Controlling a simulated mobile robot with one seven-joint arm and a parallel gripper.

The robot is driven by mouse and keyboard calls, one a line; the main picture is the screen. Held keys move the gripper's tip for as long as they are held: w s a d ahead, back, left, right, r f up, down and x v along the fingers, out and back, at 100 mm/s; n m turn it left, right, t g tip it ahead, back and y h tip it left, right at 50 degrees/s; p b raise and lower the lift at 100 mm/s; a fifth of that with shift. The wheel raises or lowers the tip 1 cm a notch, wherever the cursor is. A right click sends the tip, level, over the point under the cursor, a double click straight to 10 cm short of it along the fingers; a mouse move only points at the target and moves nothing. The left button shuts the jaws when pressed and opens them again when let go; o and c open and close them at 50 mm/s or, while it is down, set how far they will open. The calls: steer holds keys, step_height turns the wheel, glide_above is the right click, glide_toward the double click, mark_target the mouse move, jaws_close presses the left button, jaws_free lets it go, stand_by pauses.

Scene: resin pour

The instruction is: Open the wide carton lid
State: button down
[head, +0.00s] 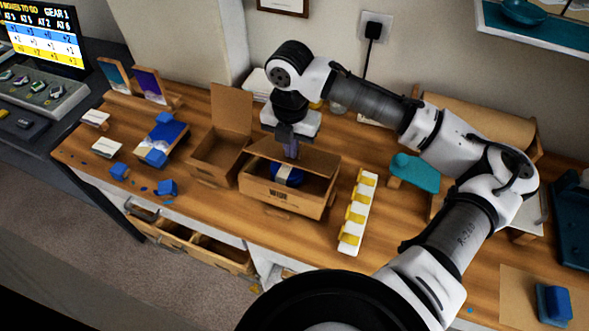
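The wide carton (282,199) is a brown cardboard box with dark printing on its front, standing mid-table. Its lid (318,161) is raised along the back side, and the inside shows. A blue thing with a pale band (287,174) lies inside. My gripper (290,153) points down at the lid, its fingers in front of the lid's middle. I cannot tell whether the fingers touch the lid or whether they are open or shut.
A narrower carton (213,158) with its lid upright stands close on the left. A white strip with yellow pieces (357,212) lies on the right. Blue blocks (167,187) and small bits lie on the left. A teal piece (416,172) sits under my arm.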

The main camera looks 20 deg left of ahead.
steer(key=shift+w+r+p, duration=0.9)
steer(key=shift+w+r, duration=0.15)
steer(key=shift+w, duration=0.3)
steer(key=w, duration=1.1)
steer(key=shift+w+d+p, duration=0.2)
steer(key=shift+w+p, duration=0.15)
steer(key=shift+p, duration=0.1)
stand_by(0.6)
step_height(320, 180, up, 9)
stand_by(0.8)
steer(key=shift+f, duration=0.1)
stand_by(0.7)
